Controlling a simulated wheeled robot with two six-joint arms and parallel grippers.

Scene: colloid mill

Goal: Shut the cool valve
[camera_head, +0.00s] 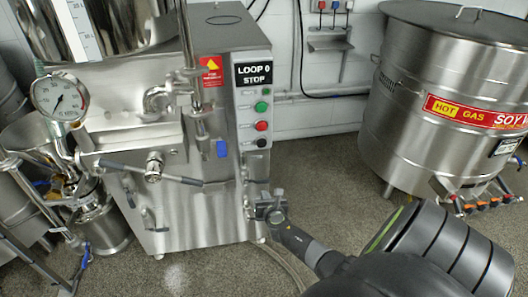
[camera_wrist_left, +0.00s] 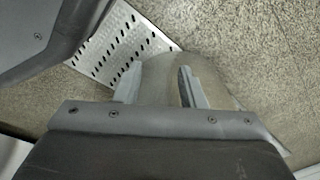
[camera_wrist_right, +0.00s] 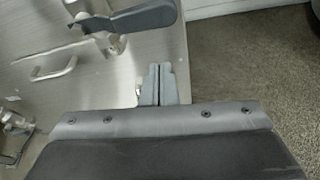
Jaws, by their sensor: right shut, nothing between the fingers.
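No label reading cool can be made out. Lower left, a long grey lever (camera_head: 182,180) lies nearly level; a dark lever (camera_wrist_right: 140,18) shows at the top of the right wrist view. My right gripper (camera_head: 266,207) is shut and empty, close to the mill's front right corner, below and right of both handles. Its closed fingers (camera_wrist_right: 160,84) touch no handle.
A button panel (camera_head: 254,105) marked LOOP 0 STOP is on the mill's right side. A pressure gauge (camera_head: 60,97) stands at left. A large steel tank (camera_head: 420,110) with orange-handled valves stands at right. Speckled floor (camera_head: 320,170) lies open between them.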

